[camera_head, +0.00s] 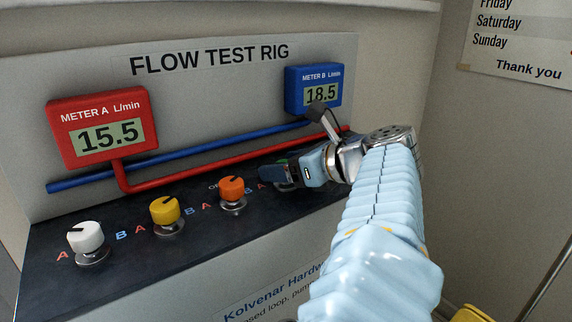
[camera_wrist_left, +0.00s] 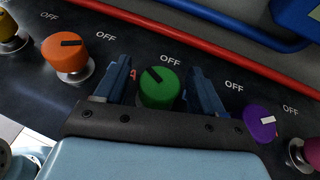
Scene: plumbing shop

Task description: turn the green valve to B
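The green valve (camera_wrist_left: 160,88) is a round green knob with a black pointer. In the left wrist view the pointer aims up and left, between the red A and the OFF label. My left gripper (camera_wrist_left: 160,88) has one finger on each side of the knob, with narrow gaps showing, so it looks open around it. In the head view my left gripper (camera_head: 283,174) is at the panel, right of the orange valve, and mostly hides the green valve. The B label of the green valve is hidden. My right gripper is not in view.
An orange valve (camera_wrist_left: 67,52) and a purple valve (camera_wrist_left: 258,122) flank the green one. White (camera_head: 86,237) and yellow (camera_head: 164,210) valves stand farther left. Red (camera_head: 100,128) and blue (camera_head: 313,88) meters read 15.5 and 18.5. Pipes run behind the valves.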

